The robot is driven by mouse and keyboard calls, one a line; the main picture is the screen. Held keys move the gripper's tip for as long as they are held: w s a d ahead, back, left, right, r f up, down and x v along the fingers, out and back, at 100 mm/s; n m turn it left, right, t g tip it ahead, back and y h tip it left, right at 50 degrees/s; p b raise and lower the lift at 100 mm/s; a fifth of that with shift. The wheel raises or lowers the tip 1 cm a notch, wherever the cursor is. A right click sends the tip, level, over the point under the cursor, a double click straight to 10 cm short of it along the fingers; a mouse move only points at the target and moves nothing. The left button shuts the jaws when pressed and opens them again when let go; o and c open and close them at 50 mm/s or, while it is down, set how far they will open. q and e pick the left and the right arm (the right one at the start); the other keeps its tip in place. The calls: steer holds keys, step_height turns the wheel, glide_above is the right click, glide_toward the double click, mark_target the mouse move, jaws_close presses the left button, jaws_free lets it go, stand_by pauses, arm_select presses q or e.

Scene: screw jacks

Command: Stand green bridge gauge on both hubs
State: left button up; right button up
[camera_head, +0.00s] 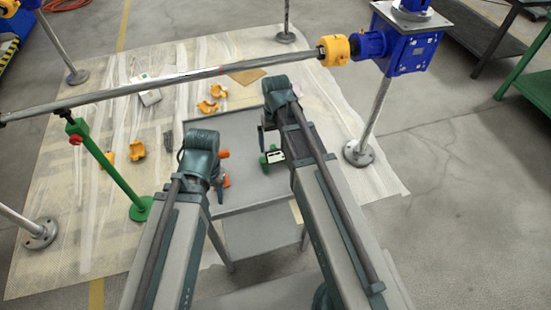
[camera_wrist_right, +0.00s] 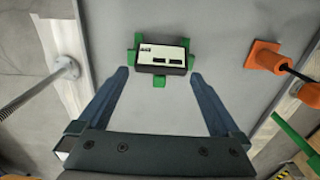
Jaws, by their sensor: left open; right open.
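The green bridge gauge (camera_head: 273,156) lies on the grey table top, partly hidden by my right arm. In the right wrist view the gauge (camera_wrist_right: 162,57) shows a pale face with dark windows and green feet. My right gripper (camera_wrist_right: 160,75) is open, with the gauge at and just beyond its fingertips, not gripped. The yellow hub (camera_head: 335,50) sits on the long shaft's right end, facing the blue hub (camera_head: 368,45) on the blue gearbox, with a small gap visible. My left gripper (camera_head: 214,168) is open over the table's left side, mostly hidden by its wrist.
A grey shaft (camera_head: 180,79) crosses behind the table, held by a green screw jack (camera_head: 108,160) with a red knob. Two orange pieces (camera_head: 224,154) show beside my left gripper. Yellow-orange parts (camera_head: 208,106) lie on the floor sheet. The gearbox post (camera_head: 372,120) stands right.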

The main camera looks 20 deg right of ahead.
mark_target(276, 150)
arm_select(q)
step_height(276, 150, down, 5)
steer(key=b, duration=0.4)
steer(key=shift+r, duration=0.2)
arm_select(e)
step_height(276, 150, down, 5)
steer(key=shift+r, duration=0.2)
arm_select(q)
steer(key=shift+r, duration=0.1)
arm_select(e)
steer(key=shift+r, duration=0.1)
steer(key=c, duration=1.4)
steer(key=shift+c, duration=0.2)
arm_select(q)
steer(key=shift+r+p, duration=0.25)
steer(key=shift+p, duration=0.15)
arm_select(e)
steer(key=shift+r, duration=0.2)
